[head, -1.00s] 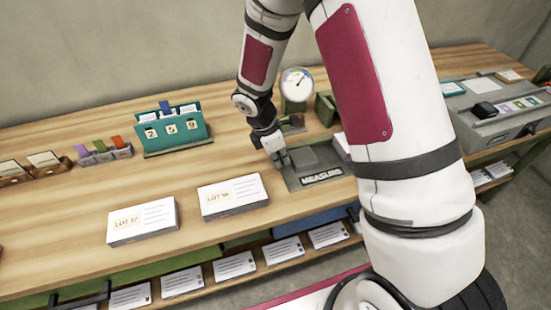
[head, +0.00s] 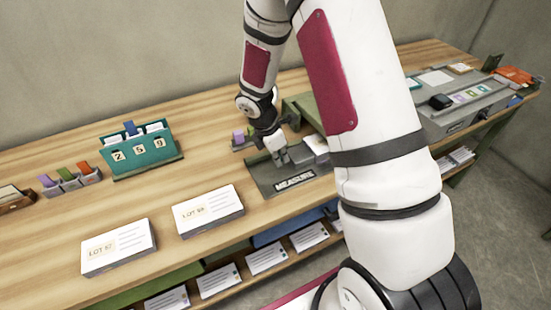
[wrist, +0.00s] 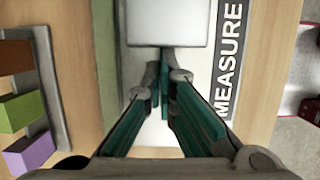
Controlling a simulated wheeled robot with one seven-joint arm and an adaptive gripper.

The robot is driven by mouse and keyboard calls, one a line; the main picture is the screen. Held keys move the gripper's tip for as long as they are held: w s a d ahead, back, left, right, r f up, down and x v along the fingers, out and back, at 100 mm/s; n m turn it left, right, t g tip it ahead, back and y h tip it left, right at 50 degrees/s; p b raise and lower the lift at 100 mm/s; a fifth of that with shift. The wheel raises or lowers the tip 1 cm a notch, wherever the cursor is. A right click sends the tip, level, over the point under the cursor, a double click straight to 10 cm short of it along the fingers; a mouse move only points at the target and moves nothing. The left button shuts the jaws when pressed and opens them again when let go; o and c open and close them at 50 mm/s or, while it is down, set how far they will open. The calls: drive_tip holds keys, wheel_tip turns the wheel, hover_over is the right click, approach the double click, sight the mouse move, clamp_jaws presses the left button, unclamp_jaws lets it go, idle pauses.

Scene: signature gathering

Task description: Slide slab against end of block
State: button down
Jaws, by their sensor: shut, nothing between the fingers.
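The grey tray marked MEASURE (head: 262,184) lies on the bench in the head view, and part of it shows in the wrist view (wrist: 228,75). A light grey slab (wrist: 167,22) sits in the tray, and it also shows in the head view (head: 301,152). My gripper (wrist: 165,58) is shut and empty, its fingertips at the slab's near edge; I cannot tell whether they touch. In the head view my gripper (head: 282,160) is left of the slab. A white stack (head: 318,144), possibly the block, is beyond the slab, partly hidden by my arm. Whether they touch is unclear.
Coloured blocks (wrist: 22,108) stand left of the tray in the wrist view. A teal holder (head: 140,150) and the LOT stacks (head: 208,210) stand to the left in the head view. A grey case (head: 462,108) is at the right. Bare wood lies between.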

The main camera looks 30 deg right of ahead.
drive_tip(key=a, duration=0.4)
drive_tip(key=shift+a+r, duration=0.2)
drive_tip(key=shift+r, duration=0.2)
drive_tip(key=v, duration=0.9)
drive_tip(key=s+r+m+t, duration=0.2)
drive_tip(key=s+r+m, duration=0.7)
drive_tip(key=r, duration=0.6)
drive_tip(key=s+a+r+m+t+y, duration=0.1)
drive_tip(key=s+r+m, duration=0.2)
drive_tip(key=s, duration=0.5)
drive_tip(key=s+a+r+m+t+y, duration=0.1)
drive_tip(key=s+r+m+y, duration=0.1)
drive_tip(key=s+m, duration=0.4)
drive_tip(key=s+r, duration=0.1)
drive_tip(key=s, duration=0.2)
drive_tip(key=shift+s+r, duration=0.15)
drive_tip(key=shift+r, duration=0.1)
drive_tip(key=shift+a, duration=0.15)
